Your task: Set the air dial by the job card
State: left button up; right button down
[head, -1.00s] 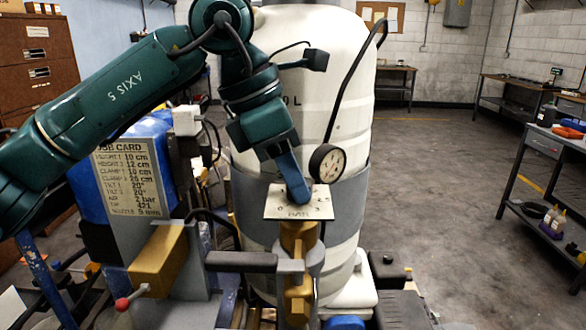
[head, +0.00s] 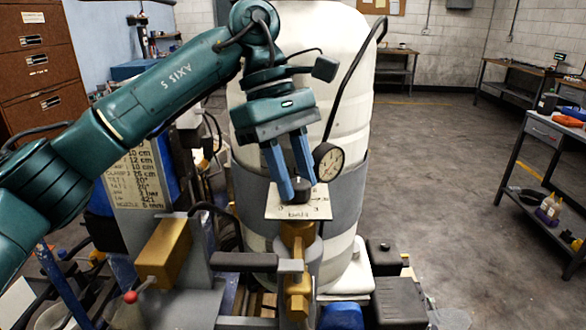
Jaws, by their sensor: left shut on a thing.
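The air dial's dark knob (head: 300,190) stands on a pale plate (head: 318,205) with small numerals and the word "bar", above a brass valve body. My left gripper (head: 298,190) points down with its two blue fingers shut on the knob, one on each side. The knob's pointer is not readable. The job card (head: 128,185) is at left; my arm covers its top and its lines are small and blurred. A round pressure gauge (head: 328,162) sits just right of the fingers; its reading is too small to tell. My right gripper is not in view.
A large white tank (head: 350,90) with a grey band (head: 345,200) stands right behind the dial. A brass block (head: 165,250) and a red-knobbed lever (head: 130,297) are at lower left. A workbench (head: 540,130) is at right, with open floor between.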

pick_arm(q)
jog(key=m+y, duration=0.1)
jog(key=m, duration=0.1)
jog(key=m+g, duration=0.1)
jog(key=m, duration=0.2)
jog(key=shift+w+d+r+y, duration=0.1)
jog(key=shift+w+d+y, duration=0.1)
jog(key=shift+y, duration=0.2)
jog(key=shift+d+m+y, duration=0.15)
jog(key=shift+m+y, duration=0.65)
jog(key=shift+m, duration=1.2)
jog(key=o, duration=1)
jog(key=shift+s, duration=0.1)
